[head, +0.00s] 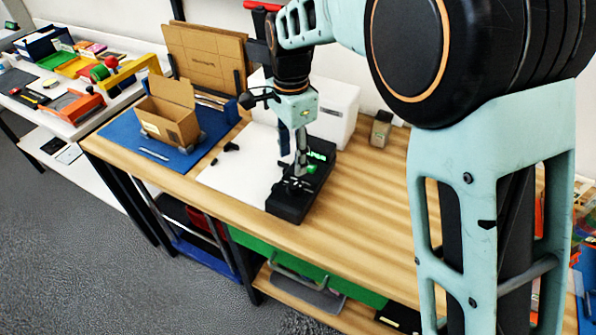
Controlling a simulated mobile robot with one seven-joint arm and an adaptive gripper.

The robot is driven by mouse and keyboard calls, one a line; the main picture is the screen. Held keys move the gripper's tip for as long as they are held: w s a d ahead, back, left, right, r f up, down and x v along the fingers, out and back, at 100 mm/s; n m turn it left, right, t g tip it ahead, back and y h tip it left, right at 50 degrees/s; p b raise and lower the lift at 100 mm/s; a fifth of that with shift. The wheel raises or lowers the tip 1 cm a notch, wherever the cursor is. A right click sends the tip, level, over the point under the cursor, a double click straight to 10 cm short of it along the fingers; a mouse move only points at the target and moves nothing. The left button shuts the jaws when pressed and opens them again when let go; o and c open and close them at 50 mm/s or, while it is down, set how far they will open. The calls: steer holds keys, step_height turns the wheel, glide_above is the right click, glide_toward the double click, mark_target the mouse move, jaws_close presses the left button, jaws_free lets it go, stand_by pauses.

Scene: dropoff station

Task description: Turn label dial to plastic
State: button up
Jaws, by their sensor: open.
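A black box-shaped device (288,207) with a small lit green display stands on the wooden table, to the right of a white sheet. I take it for the unit with the label dial. My gripper (299,182) is open and points down over the device's near half. The fingers are dark and small against the black housing, so I cannot tell whether they touch it. The dial itself and its markings cannot be made out; the gripper covers that area. A green part (311,169) shows just right of the fingers.
An open cardboard box (168,122) sits on a blue mat (122,131) at the left. Small black pieces (231,147) lie left of the device. The table right of the device is clear.

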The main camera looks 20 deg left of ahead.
mark_target(293, 185)
step_height(293, 185, down, 9)
steer(key=shift+f, duration=0.1)
steer(key=shift+c, duration=0.3)
jaws_close()
